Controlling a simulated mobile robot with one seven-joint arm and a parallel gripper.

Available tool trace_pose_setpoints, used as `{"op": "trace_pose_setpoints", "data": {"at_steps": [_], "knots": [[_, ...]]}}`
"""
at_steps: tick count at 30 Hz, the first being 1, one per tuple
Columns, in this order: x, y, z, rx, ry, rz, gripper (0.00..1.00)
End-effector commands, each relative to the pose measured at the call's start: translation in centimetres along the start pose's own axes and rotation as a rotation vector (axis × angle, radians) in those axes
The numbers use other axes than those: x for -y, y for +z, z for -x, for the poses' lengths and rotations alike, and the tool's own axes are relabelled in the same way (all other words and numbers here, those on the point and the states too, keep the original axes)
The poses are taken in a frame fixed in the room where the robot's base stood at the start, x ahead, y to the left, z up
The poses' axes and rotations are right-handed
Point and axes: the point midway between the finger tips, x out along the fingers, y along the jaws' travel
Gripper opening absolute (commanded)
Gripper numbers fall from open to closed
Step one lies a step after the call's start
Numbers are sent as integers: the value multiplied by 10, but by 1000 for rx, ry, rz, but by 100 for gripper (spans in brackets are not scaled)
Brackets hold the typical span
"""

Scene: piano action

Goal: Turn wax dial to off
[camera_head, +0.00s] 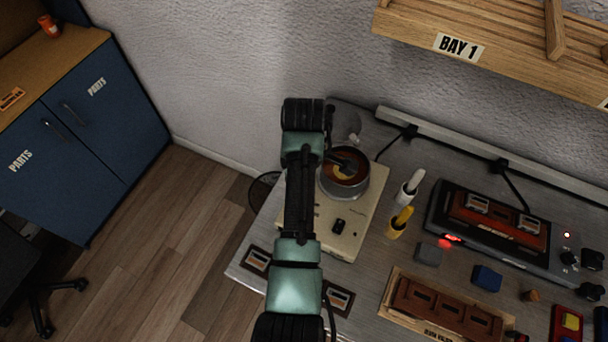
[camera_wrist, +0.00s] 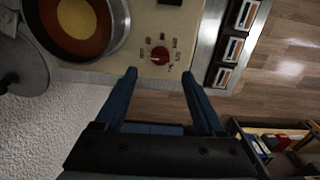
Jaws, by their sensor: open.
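The wax dial is a small red knob (camera_wrist: 160,56) on the cream base of the wax warmer, with small dark marks around it in the wrist view. Which mark it points to is too small to tell. My gripper (camera_wrist: 159,72) is open and empty, its two blue fingers spread on either side below the dial, apart from it in the picture. The warmer's round pot (camera_wrist: 104,48) holds orange and yellow wax at upper left. In the head view the pot (camera_head: 361,190) and cream base (camera_head: 365,225) show beside my arm. My arm seems to hide the dial there.
A metal lid (camera_wrist: 18,72) stands left of the pot. Framed cards (camera_wrist: 233,48) lie on the bench right of the base. Floor (camera_head: 165,215) is open left of the bench.

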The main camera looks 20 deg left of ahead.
Motion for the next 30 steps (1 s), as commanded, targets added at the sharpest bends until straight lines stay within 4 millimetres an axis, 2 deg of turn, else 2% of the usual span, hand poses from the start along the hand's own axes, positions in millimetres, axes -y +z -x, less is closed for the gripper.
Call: {"op": "trace_pose_setpoints", "data": {"at_steps": [3,10,30], "knots": [[-1,0,24,-2,5,0,71],[-1,0,52,-1,2,1,71],[-1,0,57,-2,5,-2,71]]}}
